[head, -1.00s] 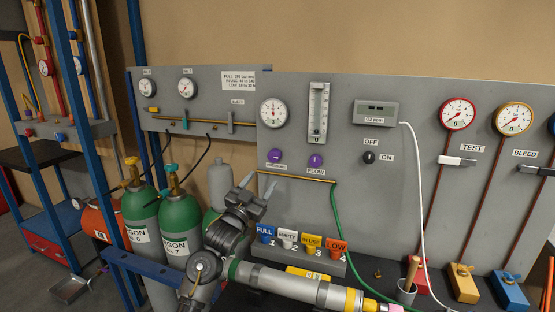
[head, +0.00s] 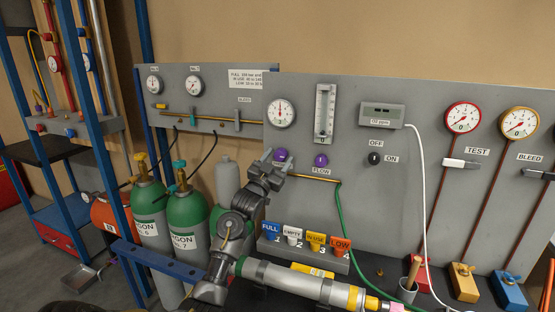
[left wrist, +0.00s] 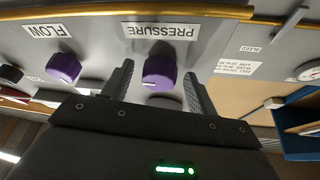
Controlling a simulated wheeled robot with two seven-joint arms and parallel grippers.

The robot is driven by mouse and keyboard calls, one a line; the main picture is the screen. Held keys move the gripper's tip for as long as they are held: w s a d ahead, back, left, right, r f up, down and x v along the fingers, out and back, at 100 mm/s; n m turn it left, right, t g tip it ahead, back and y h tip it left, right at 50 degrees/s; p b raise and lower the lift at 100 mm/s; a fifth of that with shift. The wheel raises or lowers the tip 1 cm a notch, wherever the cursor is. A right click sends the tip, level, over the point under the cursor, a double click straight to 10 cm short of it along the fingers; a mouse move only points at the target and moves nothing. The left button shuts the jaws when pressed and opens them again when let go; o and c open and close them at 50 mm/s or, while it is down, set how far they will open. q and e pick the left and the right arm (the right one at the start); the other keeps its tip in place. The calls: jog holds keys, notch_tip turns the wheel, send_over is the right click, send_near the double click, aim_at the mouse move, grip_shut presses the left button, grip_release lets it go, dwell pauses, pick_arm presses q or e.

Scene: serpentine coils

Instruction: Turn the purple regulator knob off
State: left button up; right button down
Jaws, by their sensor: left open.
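The purple PRESSURE knob (head: 281,155) is on the grey panel below a round gauge (head: 281,114). In the left wrist view the knob (left wrist: 160,70) shows upside down under its PRESSURE label. My left gripper (head: 279,162) is open at this knob, partly covering it in the head view. In the left wrist view the knob stands between the two fingers of my left gripper (left wrist: 158,84), with gaps on both sides. A second purple knob, marked FLOW (head: 320,160), is to the right; it also shows in the left wrist view (left wrist: 63,67).
A black OFF/ON knob (head: 375,159) is further right on the panel. A brass pipe (head: 314,178) runs just below the purple knobs into a green hose (head: 340,215). Coloured tags (head: 315,242) stand below. Green cylinders (head: 188,220) stand at left.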

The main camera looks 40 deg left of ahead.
pick_arm(q)
jog(key=shift+c, duration=0.6)
jog(key=c, duration=0.9)
jog(key=shift+o, duration=0.2)
